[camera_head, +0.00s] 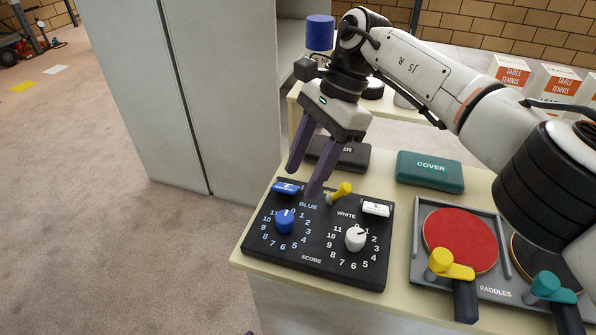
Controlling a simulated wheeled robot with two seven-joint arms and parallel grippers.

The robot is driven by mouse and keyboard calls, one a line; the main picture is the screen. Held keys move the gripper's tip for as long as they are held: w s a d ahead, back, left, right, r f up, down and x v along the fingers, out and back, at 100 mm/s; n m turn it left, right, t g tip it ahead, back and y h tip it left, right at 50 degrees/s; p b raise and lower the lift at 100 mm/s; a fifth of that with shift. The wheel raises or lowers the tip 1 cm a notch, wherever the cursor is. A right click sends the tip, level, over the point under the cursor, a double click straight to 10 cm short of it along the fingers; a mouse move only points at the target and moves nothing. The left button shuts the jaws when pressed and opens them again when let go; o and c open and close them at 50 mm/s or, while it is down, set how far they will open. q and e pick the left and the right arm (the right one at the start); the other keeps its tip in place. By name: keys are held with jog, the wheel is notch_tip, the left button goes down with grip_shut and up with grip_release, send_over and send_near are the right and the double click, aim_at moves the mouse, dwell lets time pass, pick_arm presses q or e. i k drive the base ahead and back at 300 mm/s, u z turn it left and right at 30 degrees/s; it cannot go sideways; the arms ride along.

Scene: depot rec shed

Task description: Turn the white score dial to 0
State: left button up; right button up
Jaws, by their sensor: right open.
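The white score dial (355,238) sits at the right of a black scoreboard (312,277), within a ring of white numbers. Its mark seems to point up and right, near 1; I cannot read it surely, and the 0 is not clear. The blue dial (285,222) is at the board's left, inside its own number ring. My right gripper (301,184) is open and empty, fingers pointing down over the back left of the board, behind the blue dial and left of the white one. I cannot tell its exact height. My left gripper is out of view.
A yellow peg (340,193) stands between the dials, behind them. A white block (376,208) and a blue block (286,187) are at the board's back. A green cover (430,172) lies behind. A paddle tray (417,255) is at right. A grey cabinet (235,100) stands at back left.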

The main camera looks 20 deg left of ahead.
aim_at(355, 240)
jog(key=k, duration=1)
